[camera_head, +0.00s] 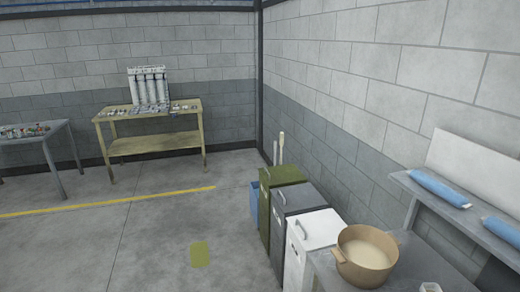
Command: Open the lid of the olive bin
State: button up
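The olive bin (264,216) stands on the floor along the right wall, in a row of bins. Its olive lid (283,175) looks shut, and a small handle shows at its front edge. Most of the bin's right side is hidden by the dark grey bin beside it. My gripper is not in the view.
A grey bin (298,201), a white bin (320,228) and a table with a tan pot (366,256) stand nearer than the olive bin. A blue container (254,203) is just beyond it. The floor (150,240) to the left is open, with a yellow line.

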aim_at(287, 174)
jog(key=i+j+u, duration=0.1)
jog(key=i+j, duration=1.55)
jog(key=i+l+u, duration=0.1)
jog(key=i, duration=1.7)
jog(key=i+l, duration=0.2)
jog(key=l, duration=0.15)
jog(key=i+l, duration=0.2)
jog(key=l, duration=0.1)
